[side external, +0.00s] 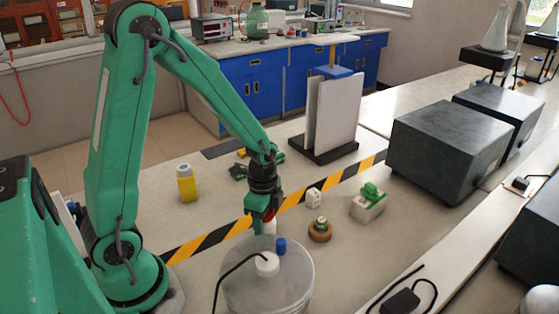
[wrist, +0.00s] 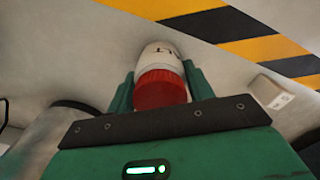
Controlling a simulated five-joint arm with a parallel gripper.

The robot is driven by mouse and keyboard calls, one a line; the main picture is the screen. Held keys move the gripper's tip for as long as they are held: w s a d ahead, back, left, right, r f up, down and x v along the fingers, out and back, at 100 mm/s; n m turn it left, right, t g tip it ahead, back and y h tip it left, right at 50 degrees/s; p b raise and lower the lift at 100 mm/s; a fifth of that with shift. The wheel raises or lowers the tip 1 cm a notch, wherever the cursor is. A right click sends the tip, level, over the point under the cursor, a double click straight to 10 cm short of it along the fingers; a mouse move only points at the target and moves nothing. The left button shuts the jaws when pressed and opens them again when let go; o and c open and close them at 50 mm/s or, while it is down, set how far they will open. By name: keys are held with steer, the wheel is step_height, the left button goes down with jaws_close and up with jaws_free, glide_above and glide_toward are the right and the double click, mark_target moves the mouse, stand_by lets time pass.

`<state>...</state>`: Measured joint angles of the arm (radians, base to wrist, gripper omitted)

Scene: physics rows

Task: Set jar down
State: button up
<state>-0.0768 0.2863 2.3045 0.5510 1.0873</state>
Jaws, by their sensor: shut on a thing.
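The jar has a white body with dark lettering and a red lid; in the wrist view the jar (wrist: 160,85) sits between the two green fingers. My gripper (wrist: 162,78) is shut on it. In the side external view my gripper (side external: 264,214) points down over the bench, and the white part of the jar (side external: 269,227) shows just below it. The jar's lower end is partly hidden behind the large clear vessel, so I cannot tell whether it touches the bench.
A large clear vessel (side external: 268,290) with white and blue caps stands close in front of the jar. Yellow-black tape (side external: 228,234) crosses the bench. A white block (side external: 313,197), a brown round piece (side external: 320,231) and a green-topped box (side external: 368,205) stand right. A yellow bottle (side external: 187,187) stands left.

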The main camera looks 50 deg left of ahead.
steer(key=shift+r, duration=0.15)
steer(key=shift+r, duration=4.9)
steer(key=shift+w+d+r+n, duration=0.15)
steer(key=shift+w+r+n, duration=0.25)
steer(key=shift+w+n, duration=0.25)
steer(key=shift+w+d+r+n, duration=0.1)
steer(key=shift+w+r+n, duration=0.3)
steer(key=shift+n, duration=0.35)
steer(key=w+d+r+n, duration=0.2)
steer(key=w+r+n, duration=0.2)
steer(key=n, duration=0.4)
steer(key=shift+w+r+n, duration=0.3)
steer(key=shift+w+n, duration=0.1)
steer(key=shift+w, duration=0.45)
steer(key=shift+w, duration=0.1)
